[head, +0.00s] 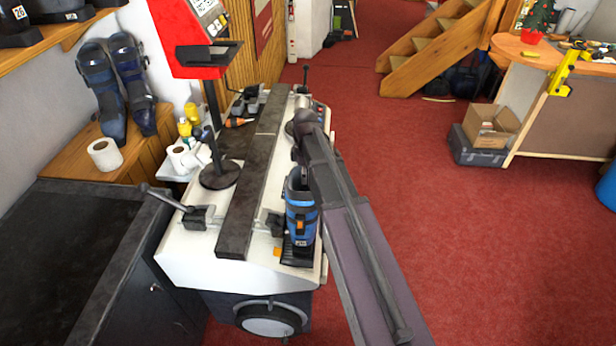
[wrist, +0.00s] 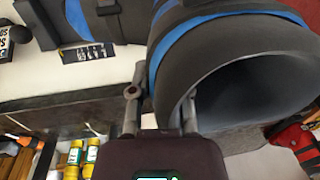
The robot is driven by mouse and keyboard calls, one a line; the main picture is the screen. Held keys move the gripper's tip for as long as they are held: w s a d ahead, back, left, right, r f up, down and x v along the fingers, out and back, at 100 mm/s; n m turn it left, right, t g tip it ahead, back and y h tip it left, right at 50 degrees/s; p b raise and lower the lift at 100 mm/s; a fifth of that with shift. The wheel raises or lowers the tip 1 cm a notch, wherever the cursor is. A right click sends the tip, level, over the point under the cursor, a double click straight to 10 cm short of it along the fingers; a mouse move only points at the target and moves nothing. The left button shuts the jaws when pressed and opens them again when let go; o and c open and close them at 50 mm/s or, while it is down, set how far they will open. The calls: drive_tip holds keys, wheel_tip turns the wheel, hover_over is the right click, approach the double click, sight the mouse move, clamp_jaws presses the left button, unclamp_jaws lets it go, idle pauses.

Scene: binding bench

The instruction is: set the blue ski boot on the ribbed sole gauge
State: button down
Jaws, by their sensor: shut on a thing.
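The blue ski boot (head: 302,218), blue and dark grey, is upright at the front right of the white bench, with its toe toward the front. Its open cuff fills the right of the wrist view (wrist: 230,60). The black ribbed sole gauge (head: 297,260) shows under and in front of the toe. Whether the sole touches it I cannot tell. My gripper (wrist: 160,105) is shut on the cuff's wall, one finger outside and one at the inside of the opening. In the head view my arm hides the gripper.
A dark bar (head: 247,200) runs along the white bench (head: 190,255) left of the boot. A clamp with a lever (head: 198,215) and a red display stand (head: 205,60) are further left. Another pair of boots (head: 120,90) stands on a wooden shelf. Red carpet (head: 460,230) lies free at right.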

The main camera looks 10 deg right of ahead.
drive_tip(key=shift+f, duration=0.3)
drive_tip(key=c, duration=0.6)
unclamp_jaws()
drive_tip(key=shift+r, duration=0.15)
drive_tip(key=r+p, duration=0.4)
drive_tip(key=w+r+p, duration=0.1)
drive_tip(key=r+p, duration=0.6)
drive_tip(key=r, duration=0.1)
drive_tip(key=shift+w+d+p, duration=0.3)
drive_tip(key=shift+p, duration=0.1)
idle(0.6)
drive_tip(key=shift+s, duration=0.1)
